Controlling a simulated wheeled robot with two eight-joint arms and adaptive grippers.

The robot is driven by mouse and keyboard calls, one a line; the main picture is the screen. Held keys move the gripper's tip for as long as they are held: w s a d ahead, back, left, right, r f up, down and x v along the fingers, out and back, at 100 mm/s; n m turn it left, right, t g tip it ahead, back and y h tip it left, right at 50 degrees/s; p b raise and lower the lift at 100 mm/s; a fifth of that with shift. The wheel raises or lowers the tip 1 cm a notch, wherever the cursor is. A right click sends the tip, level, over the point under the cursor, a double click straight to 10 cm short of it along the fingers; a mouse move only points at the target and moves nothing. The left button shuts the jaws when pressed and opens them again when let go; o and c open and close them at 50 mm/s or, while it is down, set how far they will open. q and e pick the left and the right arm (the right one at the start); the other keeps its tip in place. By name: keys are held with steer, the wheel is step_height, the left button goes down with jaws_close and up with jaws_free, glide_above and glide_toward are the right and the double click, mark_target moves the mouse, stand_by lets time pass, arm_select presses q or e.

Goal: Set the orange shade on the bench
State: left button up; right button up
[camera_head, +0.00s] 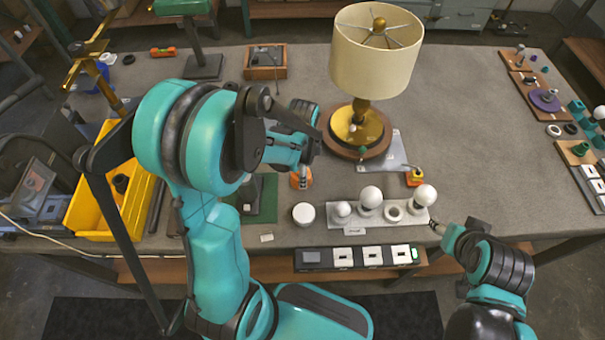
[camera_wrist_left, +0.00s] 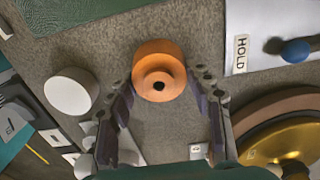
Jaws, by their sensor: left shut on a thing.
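The orange shade (camera_head: 295,182) is a small round piece with a dark hole in its middle. In the left wrist view the shade (camera_wrist_left: 160,62) sits between the fingertips. My left gripper (camera_head: 303,178) is shut on it, low over the middle of the bench (camera_head: 460,120). In the head view the fingers hide part of the shade. I cannot tell whether its underside touches the bench. My right gripper (camera_head: 437,228) is at the front edge, beside the bulb tray; its fingers are too small to read.
A lamp with a cream shade (camera_head: 372,65) stands behind on a gold and wood base. A white round cap (camera_head: 303,213) and a white tray (camera_head: 350,233) with bulbs lie in front. A yellow bin (camera_head: 85,215) is left. The bench's right middle is clear.

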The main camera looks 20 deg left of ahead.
arm_select(q)
steer(key=shift+r, duration=0.1)
steer(key=o, duration=1.2)
steer(key=shift+c, duration=0.2)
steer(key=shift+r, duration=0.35)
step_height(320, 180, up, 11)
steer(key=p, duration=0.4)
steer(key=s+d+r+n+t, duration=0.3)
steer(key=s+r+n+t, duration=0.4)
steer(key=n, duration=0.5)
steer(key=shift+s+r+n, duration=0.4)
steer(key=shift+s+r, duration=0.1)
steer(key=shift+s, duration=0.55)
